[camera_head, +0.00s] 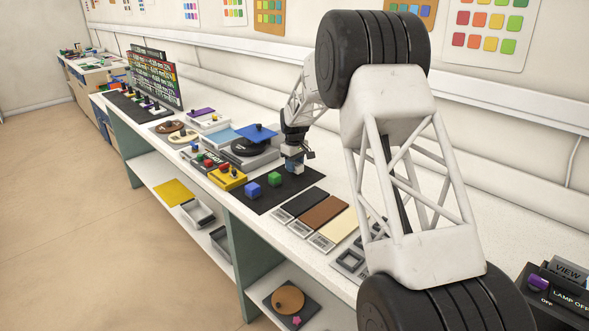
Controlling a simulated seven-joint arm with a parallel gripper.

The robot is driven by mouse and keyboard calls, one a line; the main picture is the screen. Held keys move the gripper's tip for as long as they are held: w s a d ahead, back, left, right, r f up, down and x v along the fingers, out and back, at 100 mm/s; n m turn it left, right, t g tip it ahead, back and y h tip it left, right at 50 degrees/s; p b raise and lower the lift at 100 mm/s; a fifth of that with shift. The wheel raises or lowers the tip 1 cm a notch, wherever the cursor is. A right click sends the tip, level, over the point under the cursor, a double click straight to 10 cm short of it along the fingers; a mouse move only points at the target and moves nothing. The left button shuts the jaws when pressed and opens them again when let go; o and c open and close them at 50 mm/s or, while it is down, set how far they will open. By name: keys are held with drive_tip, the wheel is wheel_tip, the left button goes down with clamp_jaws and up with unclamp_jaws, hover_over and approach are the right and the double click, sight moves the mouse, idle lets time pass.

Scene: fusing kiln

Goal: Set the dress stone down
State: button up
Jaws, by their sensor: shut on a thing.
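My gripper (294,156) is small in the head view, at the far end of my arm, and points down over the back part of a black mat (272,203). It is shut on a small grey-blue piece (297,168), which I take to be the dress stone. The fingers partly hide the piece. It is low over the mat, and I cannot tell whether it touches it. A blue block (252,190) and a green block (275,180) stand on the mat, in front of my gripper and to its left.
A machine with a black disc (250,147) and a blue plate (256,132) stands left of my gripper. A yellow box with a red knob (227,178) is beside the mat. Black, brown and cream panels (324,212) lie to the right.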

drive_tip(key=shift+f, duration=0.8)
drive_tip(key=shift+f, duration=0.1)
drive_tip(key=o, duration=0.9)
wheel_tip(320, 180, up, 12)
drive_tip(key=shift+r, duration=0.1)
idle(0.6)
